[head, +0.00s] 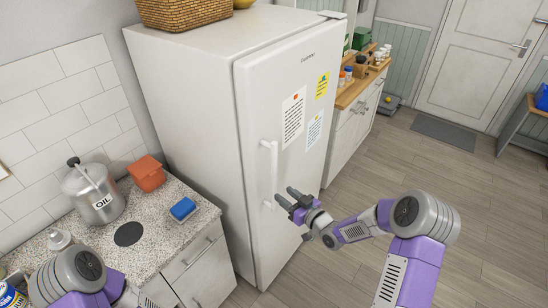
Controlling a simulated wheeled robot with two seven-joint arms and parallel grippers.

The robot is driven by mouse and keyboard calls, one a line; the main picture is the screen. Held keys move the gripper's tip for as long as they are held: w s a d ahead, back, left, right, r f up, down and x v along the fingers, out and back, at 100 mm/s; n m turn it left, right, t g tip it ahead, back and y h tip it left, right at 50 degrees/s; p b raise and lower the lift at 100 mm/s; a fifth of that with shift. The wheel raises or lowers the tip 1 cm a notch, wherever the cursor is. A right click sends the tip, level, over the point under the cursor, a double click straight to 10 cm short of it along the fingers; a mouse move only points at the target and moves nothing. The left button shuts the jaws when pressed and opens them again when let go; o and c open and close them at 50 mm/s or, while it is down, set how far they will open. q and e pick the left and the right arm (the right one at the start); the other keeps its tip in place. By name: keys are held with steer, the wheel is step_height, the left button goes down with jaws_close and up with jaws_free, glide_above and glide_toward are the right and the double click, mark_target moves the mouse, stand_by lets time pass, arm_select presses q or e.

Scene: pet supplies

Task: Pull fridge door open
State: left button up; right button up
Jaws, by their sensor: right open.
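The white fridge (200,130) stands in the middle of the head view. Its door (290,75) looks closed and carries several paper notes. The vertical white door handle (270,165) is on the door's left side. My right gripper (285,198) is open, with its dark fingers at the lower end of the handle. I cannot tell whether the fingers touch the handle or sit around it. My left arm shows at the lower left, but its gripper is out of view.
A speckled counter (165,222) at the left holds an oil canister (95,195), an orange container (147,174) and a blue sponge-like block (183,209). A wicker basket (185,12) sits on the fridge. A wooden-topped cabinet (345,135) stands beyond it. The floor (470,180) at right is clear.

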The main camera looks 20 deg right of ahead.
mark_target(276, 175)
steer(key=shift+n+t+y, duration=0.3)
steer(key=shift+n+y, duration=0.2)
steer(key=shift+n, duration=0.1)
steer(key=w+r, duration=0.1)
steer(key=w, duration=0.1)
steer(key=w+a+r+p, duration=0.1)
steer(key=w+r, duration=0.2)
steer(key=w, duration=0.1)
steer(key=shift+a+r+p, duration=0.25)
steer(key=shift+a+p, duration=0.05)
steer(key=shift+a, duration=0.1)
arm_select(q)
steer(key=shift+r, duration=1.35)
arm_select(e)
steer(key=shift+x, duration=0.85)
steer(key=shift+d, duration=0.1)
steer(key=shift+c, duration=0.4)
jaws_close()
